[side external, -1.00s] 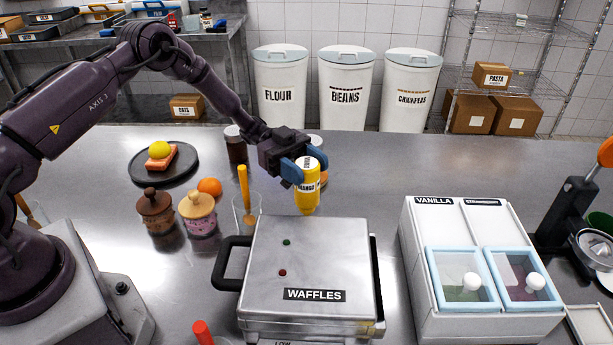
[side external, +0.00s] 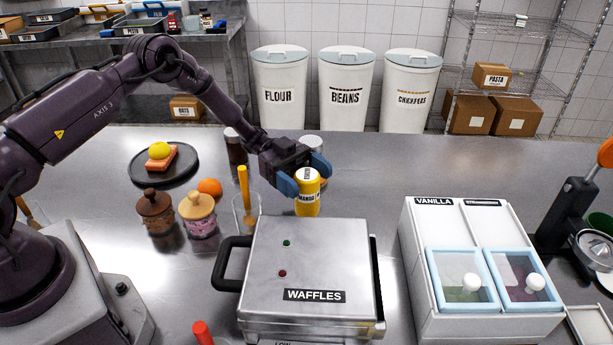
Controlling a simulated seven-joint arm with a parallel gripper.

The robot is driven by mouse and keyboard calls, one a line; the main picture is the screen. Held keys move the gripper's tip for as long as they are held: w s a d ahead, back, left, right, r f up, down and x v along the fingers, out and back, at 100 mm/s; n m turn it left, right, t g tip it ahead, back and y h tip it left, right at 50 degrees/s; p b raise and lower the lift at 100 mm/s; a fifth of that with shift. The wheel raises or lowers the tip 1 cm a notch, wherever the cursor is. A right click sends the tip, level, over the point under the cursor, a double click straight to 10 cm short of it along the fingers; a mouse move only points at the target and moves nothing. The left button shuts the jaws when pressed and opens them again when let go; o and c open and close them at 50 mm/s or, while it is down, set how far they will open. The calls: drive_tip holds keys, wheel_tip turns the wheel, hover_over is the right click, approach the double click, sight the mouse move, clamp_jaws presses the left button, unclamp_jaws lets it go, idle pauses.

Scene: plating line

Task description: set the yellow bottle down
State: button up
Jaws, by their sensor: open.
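The yellow bottle (side external: 307,206) stands upright on the steel counter behind the waffle maker, whose edge is close to the bottle's base. It has a white label and a pale top. My gripper (side external: 305,180) is open around the bottle's upper part, with one blue finger at its left and the other behind it to the right. Whether a finger touches the bottle cannot be told.
The waffle maker (side external: 335,252) lies just in front. A glass with an orange-handled tool (side external: 244,200) and two lidded jars (side external: 200,218) stand to the left. A jar (side external: 312,145) is behind my gripper. Counter to the right (side external: 390,175) is clear.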

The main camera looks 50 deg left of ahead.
drive_tip(key=a, duration=1.2)
drive_tip(key=w+d+r+n+t+y, duration=0.1)
drive_tip(key=w+r+n+t+y, duration=0.15)
drive_tip(key=w+r+t, duration=0.5)
drive_tip(key=w+d+r+n+t+y, duration=0.1)
drive_tip(key=w+d+r+t+y, duration=0.2)
drive_tip(key=r, duration=0.7)
drive_tip(key=s+a+r+n+t+y, duration=0.25)
drive_tip(key=r+n+y, duration=0.2)
drive_tip(key=r, duration=0.25)
drive_tip(key=s+a+r+n+t+y, duration=0.1)
drive_tip(key=r+n+t+y, duration=0.2)
drive_tip(key=r+y, duration=0.35)
drive_tip(key=s+r+n+g+y, duration=0.1)
drive_tip(key=s+n+g+y, duration=0.35)
drive_tip(key=s, duration=0.75)
drive_tip(key=s+d+f+n+g+h, duration=0.1)
drive_tip(key=s+d+f+g, duration=0.2)
drive_tip(key=s, duration=0.7)
drive_tip(key=s+d+f+n+g+h, duration=0.1)
drive_tip(key=s+d+f+g+h, duration=0.1)
drive_tip(key=s, duration=0.9)
wheel_tip(320, 180, down, 3)
drive_tip(key=shift+s+d+f+g, duration=0.2)
drive_tip(key=shift+d+g, duration=0.25)
drive_tip(key=shift+d, duration=0.7)
